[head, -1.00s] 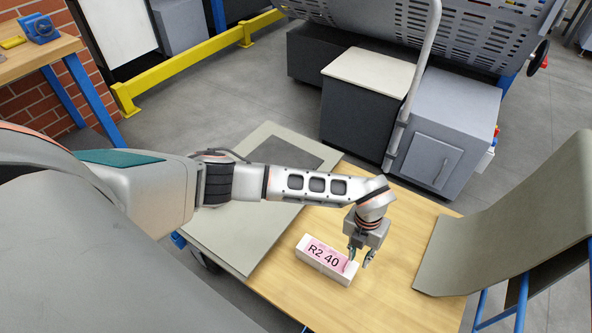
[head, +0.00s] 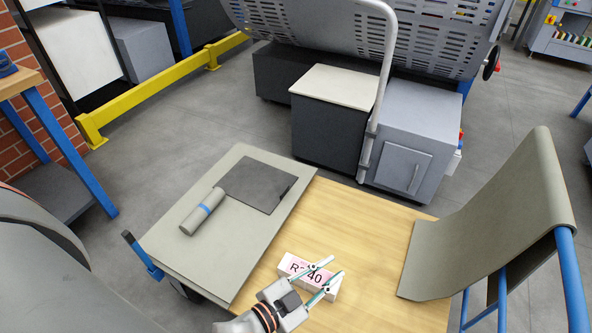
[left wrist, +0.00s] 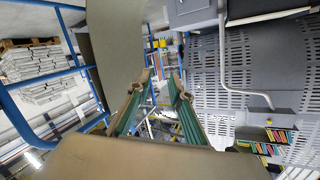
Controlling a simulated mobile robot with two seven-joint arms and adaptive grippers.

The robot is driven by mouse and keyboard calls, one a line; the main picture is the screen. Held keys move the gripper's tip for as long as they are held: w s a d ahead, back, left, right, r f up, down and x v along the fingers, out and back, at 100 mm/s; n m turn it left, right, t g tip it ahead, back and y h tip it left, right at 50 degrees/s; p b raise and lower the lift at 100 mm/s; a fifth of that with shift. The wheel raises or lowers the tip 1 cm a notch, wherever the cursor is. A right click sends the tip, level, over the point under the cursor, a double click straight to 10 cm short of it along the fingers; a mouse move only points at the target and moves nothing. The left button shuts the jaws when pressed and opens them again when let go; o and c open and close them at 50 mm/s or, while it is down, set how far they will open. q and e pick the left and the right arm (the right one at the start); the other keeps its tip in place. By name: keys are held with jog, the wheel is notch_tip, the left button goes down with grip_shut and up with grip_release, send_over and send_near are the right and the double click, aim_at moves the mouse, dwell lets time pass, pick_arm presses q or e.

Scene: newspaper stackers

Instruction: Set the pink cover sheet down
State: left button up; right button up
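The pink cover sheet (head: 300,268), printed "R2 40", lies on top of a white block-shaped bundle (head: 327,294) on the wooden table. My left gripper (head: 331,268) comes in from the bottom of the head view, its two fingers apart with nothing between them. The fingers cross in front of the sheet's right part and hide some of the print; I cannot tell how high above it they are. In the left wrist view, the same open fingers (left wrist: 160,88) show with only distant background between them. My right gripper is not in view.
A curved grey chute (head: 490,215) stands at the right. The bare wooden tabletop (head: 365,225) behind the bundle is clear.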

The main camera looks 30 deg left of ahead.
pick_arm(q)
jog(key=s+a+f+n+g+y, duration=0.4)
jog(key=s+a+f, duration=0.5)
jog(key=s+a, duration=0.1)
jog(key=shift+s+a+f, duration=0.4)
jog(key=shift+a, duration=0.15)
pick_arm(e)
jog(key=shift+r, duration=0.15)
pick_arm(q)
jog(key=shift+n, duration=0.4)
jog(key=r+p, duration=0.2)
jog(key=d+r+p, duration=0.1)
jog(key=p, duration=0.2)
jog(key=r+p, duration=0.2)
jog(key=p, duration=0.1)
jog(key=shift+s+d+r, duration=0.15)
jog(key=shift+s+r, duration=0.1)
jog(key=shift+r, duration=0.05)
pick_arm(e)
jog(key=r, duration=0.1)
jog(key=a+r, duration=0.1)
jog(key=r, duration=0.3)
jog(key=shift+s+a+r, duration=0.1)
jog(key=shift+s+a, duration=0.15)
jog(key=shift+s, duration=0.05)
